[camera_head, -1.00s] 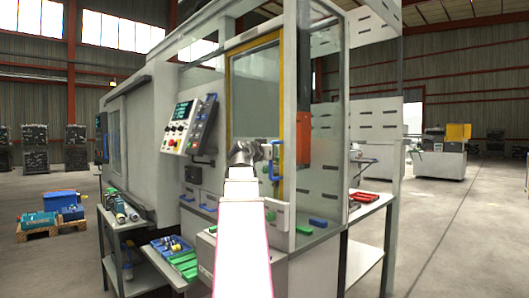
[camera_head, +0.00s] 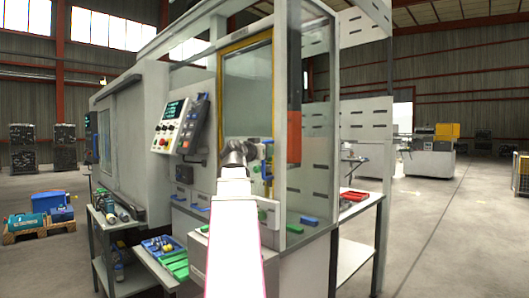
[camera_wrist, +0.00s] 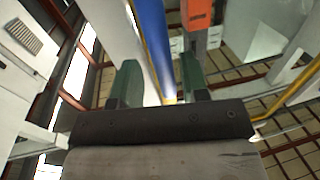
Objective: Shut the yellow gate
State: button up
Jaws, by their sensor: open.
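The yellow gate (camera_head: 219,95) is a yellow-framed clear panel on the front of the machine enclosure in the head view. I cannot tell how far it stands open. A blue handle (camera_head: 268,163) shows near its lower right edge, partly hidden by my gripper (camera_head: 243,152). In the wrist view the blue handle (camera_wrist: 153,35) is a long bar running between the two green fingers of my gripper (camera_wrist: 158,82). The fingers are apart, one on each side of the bar; I cannot tell whether they touch it.
A control panel (camera_head: 178,127) juts out left of the gate. An orange block (camera_head: 294,137) is on the post to the right. A low shelf with green parts (camera_head: 175,265) stands in front at the left. A side table with a red tray (camera_head: 354,196) is at the right. Open floor (camera_head: 440,240) lies further right.

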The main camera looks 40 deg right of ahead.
jog(key=v, duration=1)
jog(key=shift+a, duration=0.3)
jog(key=w+a+f+n+y, duration=0.3)
jog(key=w+a+f, duration=0.15)
jog(key=f, duration=0.75)
jog(key=w+a+f+n+y, duration=0.35)
jog(key=w+f, duration=0.25)
jog(key=f, duration=0.6)
jog(key=w+a+f+n+y, duration=0.25)
jog(key=w+a+f, duration=0.25)
jog(key=f, duration=0.6)
jog(key=s+a+f+n+g+y, duration=0.1)
jog(key=s+a+f+n+y, duration=0.1)
jog(key=a+f, duration=0.5)
jog(key=s+a+f+n+g+y, duration=0.2)
jog(key=a+f, duration=0.6)
jog(key=f, duration=0.7)
jog(key=s+a+f+n+g+y, duration=0.1)
jog(key=s+a+f+g+y, duration=0.1)
jog(key=a+f, duration=0.5)
notch_tip(320, 180, down, 5)
jog(key=shift+s+a+r+n+y, duration=0.35)
jog(key=shift+s+y, duration=0.3)
jog(key=shift+y, duration=0.55)
jog(key=shift+d+f, duration=0.1)
